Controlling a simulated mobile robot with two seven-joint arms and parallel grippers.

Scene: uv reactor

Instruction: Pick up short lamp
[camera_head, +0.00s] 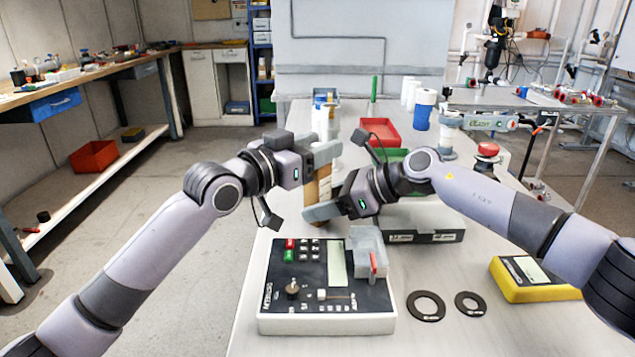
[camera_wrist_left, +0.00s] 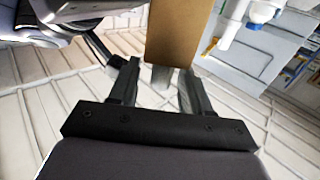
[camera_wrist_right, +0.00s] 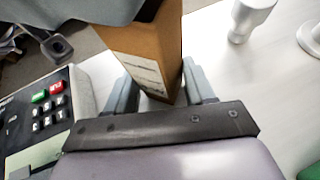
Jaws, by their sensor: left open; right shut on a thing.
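A tall brown cardboard box (camera_head: 324,187) stands between my two grippers in the head view, above the bench. My right gripper (camera_head: 326,201) is shut on its lower part. In the right wrist view the box (camera_wrist_right: 147,50) sits between the fingers and shows a white label. My left gripper (camera_head: 322,158) is open near its upper end. In the left wrist view the box (camera_wrist_left: 188,35) reaches toward the open fingers (camera_wrist_left: 160,76). A small greyish piece shows between those fingers, and I cannot tell whether it is the short lamp. No lamp is clearly identifiable.
A control box (camera_head: 330,322) with buttons stands in front of the grippers. Right of it lie two black rings (camera_head: 426,307) and a yellow meter (camera_head: 520,291).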

